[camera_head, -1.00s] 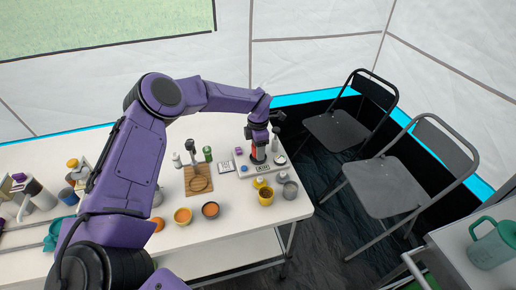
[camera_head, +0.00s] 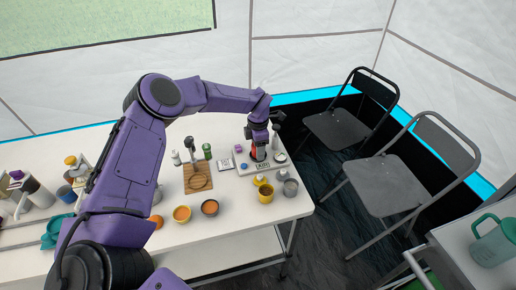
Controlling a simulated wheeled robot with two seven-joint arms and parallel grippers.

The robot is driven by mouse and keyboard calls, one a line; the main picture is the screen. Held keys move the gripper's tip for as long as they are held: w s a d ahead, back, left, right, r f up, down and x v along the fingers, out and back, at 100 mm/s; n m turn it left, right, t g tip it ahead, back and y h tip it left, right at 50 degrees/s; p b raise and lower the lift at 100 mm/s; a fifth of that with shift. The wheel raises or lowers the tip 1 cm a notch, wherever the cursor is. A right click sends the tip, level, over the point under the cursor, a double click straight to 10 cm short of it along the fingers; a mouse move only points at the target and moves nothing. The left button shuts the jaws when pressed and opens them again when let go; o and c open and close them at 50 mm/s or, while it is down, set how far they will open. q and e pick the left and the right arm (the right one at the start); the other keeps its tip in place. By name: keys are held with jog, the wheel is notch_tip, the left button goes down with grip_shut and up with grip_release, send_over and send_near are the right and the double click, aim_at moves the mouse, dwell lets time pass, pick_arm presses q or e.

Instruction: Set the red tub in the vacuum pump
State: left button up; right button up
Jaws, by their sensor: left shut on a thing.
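My left gripper (camera_head: 258,146) points down at the right end of the white table and is shut on the small red tub (camera_head: 253,153). The tub is mostly hidden by the gripper. It is at the vacuum pump (camera_head: 264,168), a pale flat unit with dark lettering on its front, a blue knob at its left and a round gauge at its right. I cannot tell whether the tub touches the pump. My right gripper is not in view.
A wooden board (camera_head: 198,182) with a dark-handled press lies left of the pump. Black folding chairs (camera_head: 336,130) stand right of the table (camera_head: 120,150).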

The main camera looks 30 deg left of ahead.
pick_arm(q)
jog(key=shift+r+p, duration=0.35)
jog(key=shift+r, duration=0.4)
jog(key=shift+f+b, duration=0.8)
jog(key=shift+f, duration=0.05)
dwell(0.5)
jog(key=o, duration=0.5)
jog(key=shift+r+p, duration=3.7)
jog(key=shift+r, duration=1.85)
